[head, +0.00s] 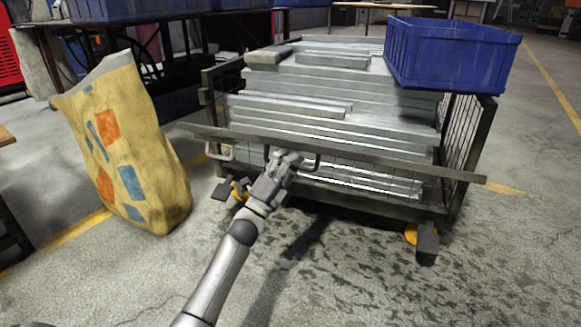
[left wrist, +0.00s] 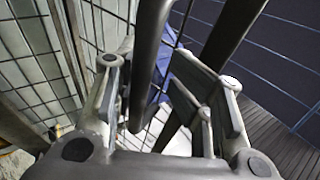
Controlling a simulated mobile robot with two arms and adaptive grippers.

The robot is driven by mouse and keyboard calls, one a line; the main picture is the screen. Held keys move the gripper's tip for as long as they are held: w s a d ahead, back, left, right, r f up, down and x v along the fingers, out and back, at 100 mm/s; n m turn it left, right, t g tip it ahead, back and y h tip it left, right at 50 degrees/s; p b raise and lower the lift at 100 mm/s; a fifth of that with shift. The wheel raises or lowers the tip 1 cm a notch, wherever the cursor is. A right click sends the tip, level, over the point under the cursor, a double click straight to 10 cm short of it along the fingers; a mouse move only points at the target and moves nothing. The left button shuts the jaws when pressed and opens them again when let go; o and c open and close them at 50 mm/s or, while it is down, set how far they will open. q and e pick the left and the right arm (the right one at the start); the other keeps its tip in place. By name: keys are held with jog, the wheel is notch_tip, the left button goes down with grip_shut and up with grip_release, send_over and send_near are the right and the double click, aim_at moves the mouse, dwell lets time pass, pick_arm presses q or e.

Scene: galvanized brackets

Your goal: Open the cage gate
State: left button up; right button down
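The cage (head: 466,150) is a dark metal wire-mesh trolley loaded with stacked grey metal brackets (head: 330,110). Its gate (head: 390,158) is at the front, with a long bar along the top that reaches past both sides of the cage; the gate looks upright across the front. Two bent handles show on it, one to the left (head: 220,154) and one nearer the middle (head: 316,162). My left gripper (head: 287,160) is at the middle handle. In the left wrist view its fingers (left wrist: 160,100) are apart, with a dark round bar (left wrist: 147,60) between them and gaps visible. My right gripper is out of view.
A yellow patterned sack (head: 125,150) stands on the floor left of the cage. Yellow-marked wheels with pedals sit under the front corners. The floor in front is clear.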

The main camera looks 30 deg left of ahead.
pick_arm(q)
jog(key=shift+r, duration=0.3)
